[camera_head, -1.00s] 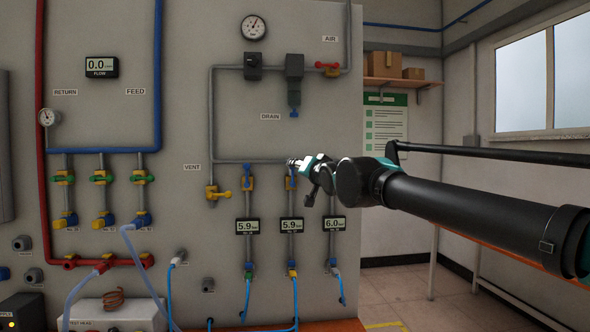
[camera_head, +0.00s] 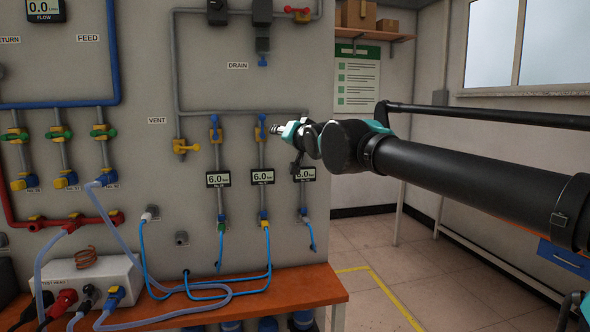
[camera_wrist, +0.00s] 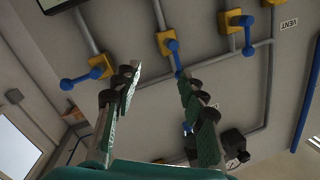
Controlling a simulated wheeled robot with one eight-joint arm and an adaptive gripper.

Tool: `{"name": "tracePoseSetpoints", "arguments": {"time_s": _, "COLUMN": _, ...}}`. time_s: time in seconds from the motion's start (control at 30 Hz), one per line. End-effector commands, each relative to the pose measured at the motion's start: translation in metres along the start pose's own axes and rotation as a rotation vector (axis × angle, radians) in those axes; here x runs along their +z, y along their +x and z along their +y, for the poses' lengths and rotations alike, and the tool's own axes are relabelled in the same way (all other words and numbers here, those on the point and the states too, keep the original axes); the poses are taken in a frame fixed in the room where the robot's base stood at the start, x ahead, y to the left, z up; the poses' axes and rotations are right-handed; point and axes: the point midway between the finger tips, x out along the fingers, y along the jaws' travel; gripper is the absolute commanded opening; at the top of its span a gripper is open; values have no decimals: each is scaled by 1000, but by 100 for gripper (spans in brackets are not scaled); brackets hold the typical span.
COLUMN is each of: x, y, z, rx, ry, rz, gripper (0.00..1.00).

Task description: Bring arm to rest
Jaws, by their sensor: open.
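My gripper shows in the wrist view (camera_wrist: 160,90) with its two fingers apart and nothing between them. In the head view my gripper (camera_head: 300,160) is small and partly hidden by the arm's own joints, in front of the right part of the grey panel (camera_head: 345,200). Blue-handled yellow valves (camera_wrist: 168,43) lie beyond the fingertips in the wrist view. In the head view a blue-handled valve (camera_head: 262,132) stands just left of the arm's end. Whether the arm touches the panel cannot be told.
Pressure displays (camera_head: 218,179) hang below the valves. A wooden bench (camera_head: 300,285) with a white test head box (camera_head: 90,280) and loose hoses stands below. A shelf with boxes (camera_head: 360,14) is at the back. The tiled floor (camera_head: 400,270) at right is clear.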

Motion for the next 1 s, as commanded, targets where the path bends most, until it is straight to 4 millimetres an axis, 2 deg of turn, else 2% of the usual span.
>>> {"name": "tracePoseSetpoints", "arguments": {"time_s": 0.1, "x": 40, "y": -5, "z": 64, "rx": 115, "ry": -45, "rz": -67, "gripper": 42}}
{"name": "tracePoseSetpoints", "arguments": {"time_s": 0.27, "x": 103, "y": -28, "z": 154, "rx": 272, "ry": -107, "rz": -193, "gripper": 42}}
{"name": "tracePoseSetpoints", "arguments": {"time_s": 0.4, "x": 161, "y": -62, "z": 225, "rx": 393, "ry": -148, "rz": -319, "gripper": 42}}
{"name": "tracePoseSetpoints", "arguments": {"time_s": 0.47, "x": 187, "y": -81, "z": 252, "rx": 439, "ry": -161, "rz": -378, "gripper": 42}}
{"name": "tracePoseSetpoints", "arguments": {"time_s": 0.6, "x": 247, "y": -132, "z": 308, "rx": 532, "ry": -184, "rz": -523, "gripper": 42}}
{"name": "tracePoseSetpoints", "arguments": {"time_s": 0.7, "x": 292, "y": -175, "z": 340, "rx": 584, "ry": -191, "rz": -634, "gripper": 42}}
{"name": "tracePoseSetpoints", "arguments": {"time_s": 0.8, "x": 334, "y": -220, "z": 364, "rx": 624, "ry": -191, "rz": -743, "gripper": 42}}
{"name": "tracePoseSetpoints", "arguments": {"time_s": 0.9, "x": 369, "y": -259, "z": 378, "rx": 645, "ry": -185, "rz": -838, "gripper": 42}}
{"name": "tracePoseSetpoints", "arguments": {"time_s": 1.0, "x": 394, "y": -289, "z": 384, "rx": 656, "ry": -178, "rz": -909, "gripper": 42}}
